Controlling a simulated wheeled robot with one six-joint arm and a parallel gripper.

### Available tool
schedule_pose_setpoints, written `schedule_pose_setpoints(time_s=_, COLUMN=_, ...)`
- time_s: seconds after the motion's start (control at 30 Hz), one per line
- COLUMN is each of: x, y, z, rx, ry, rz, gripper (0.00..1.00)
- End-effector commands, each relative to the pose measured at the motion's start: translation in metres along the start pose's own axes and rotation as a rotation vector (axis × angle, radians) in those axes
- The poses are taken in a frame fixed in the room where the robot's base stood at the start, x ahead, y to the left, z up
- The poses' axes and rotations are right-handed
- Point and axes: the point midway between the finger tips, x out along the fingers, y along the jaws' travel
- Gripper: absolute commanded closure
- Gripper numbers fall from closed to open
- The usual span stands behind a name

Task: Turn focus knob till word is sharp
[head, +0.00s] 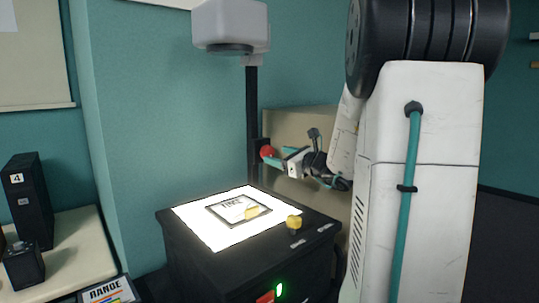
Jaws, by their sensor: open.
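The red focus knob (268,152) sits on the black post (252,120) of an overhead projector. My gripper (270,153) is open, with its teal fingers at the knob, one above and one below it in the head view. I cannot tell whether the fingers touch the knob. The projector head (231,27) is at the top of the post. A framed transparency (238,210) with a dark word lies on the lit stage (195,222). The projected word is not in view, so its sharpness cannot be told.
A green light (279,289) and a red switch (265,297) are on the front. Black boxes (27,205) stand on a pale table at left.

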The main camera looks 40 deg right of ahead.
Motion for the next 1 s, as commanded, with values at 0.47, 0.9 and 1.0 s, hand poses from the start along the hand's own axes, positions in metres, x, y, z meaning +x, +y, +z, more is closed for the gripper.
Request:
schedule_pose_setpoints(time_s=0.47, x=0.039, y=0.001, z=0.0, rx=-0.001, ry=0.001, rz=0.001, gripper=0.35)
schedule_pose_setpoints(time_s=0.9, x=0.038, y=0.001, z=0.0, rx=-0.009, ry=0.002, rz=0.002, gripper=0.8)
schedule_pose_setpoints(time_s=1.0, x=0.038, y=0.001, z=0.0, rx=-0.067, ry=0.006, rz=0.002, gripper=0.8)
